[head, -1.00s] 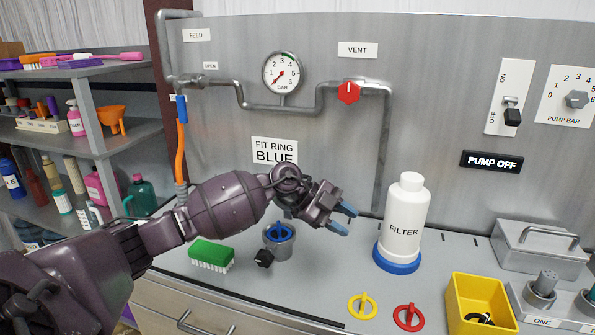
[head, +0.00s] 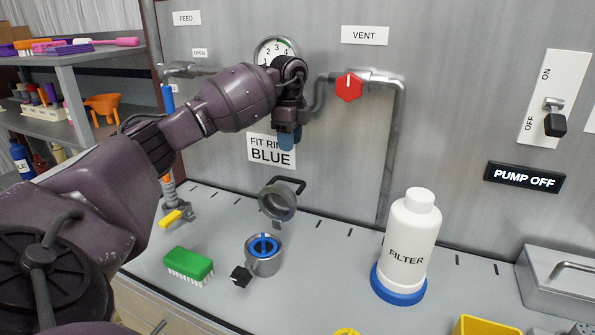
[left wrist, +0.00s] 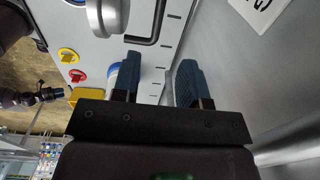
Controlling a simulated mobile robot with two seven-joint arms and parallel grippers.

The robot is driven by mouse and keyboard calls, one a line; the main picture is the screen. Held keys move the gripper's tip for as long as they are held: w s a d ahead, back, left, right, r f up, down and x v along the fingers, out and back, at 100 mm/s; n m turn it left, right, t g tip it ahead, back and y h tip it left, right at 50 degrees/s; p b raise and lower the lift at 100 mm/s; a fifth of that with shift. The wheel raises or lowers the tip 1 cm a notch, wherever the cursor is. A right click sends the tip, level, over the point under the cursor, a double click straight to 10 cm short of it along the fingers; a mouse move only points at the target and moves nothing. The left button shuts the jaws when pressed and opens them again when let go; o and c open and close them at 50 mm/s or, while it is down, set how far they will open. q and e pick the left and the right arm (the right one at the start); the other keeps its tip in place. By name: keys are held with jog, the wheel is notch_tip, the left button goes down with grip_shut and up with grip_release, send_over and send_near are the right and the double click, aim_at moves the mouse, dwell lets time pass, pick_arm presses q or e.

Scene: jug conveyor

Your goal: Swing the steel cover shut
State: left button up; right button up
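The steel cover (head: 278,204) stands open, tilted up at the back of a small steel pot (head: 265,263), with a dark bar handle (head: 290,184) at its top. A blue ring (head: 263,246) sits in the pot's mouth. My left gripper (head: 290,140) is above and behind the cover, in front of the wall panel, fingers pointing down and touching nothing. In the left wrist view its fingers (left wrist: 158,85) are apart with nothing gripped; a steel rounded part shows at the top edge. A dark arm, apparently my right (left wrist: 45,95), shows small at the left.
A green brush (head: 188,262) lies left of the pot. A white filter bottle (head: 408,245) on a blue base stands to the right. A yellow-handled valve (head: 172,217) is at the back left. The red vent knob (head: 349,87) and pipes are on the wall.

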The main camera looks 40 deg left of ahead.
pick_arm(q)
send_near(284, 199)
jog(key=w+f, duration=0.1)
jog(key=w+a+f, duration=0.1)
jog(key=w+f, duration=0.1)
jog(key=w+a+f, duration=0.1)
jog(key=f, duration=0.1)
jog(key=shift+w, duration=0.4)
jog(key=shift+c, duration=0.2)
grip_shut()
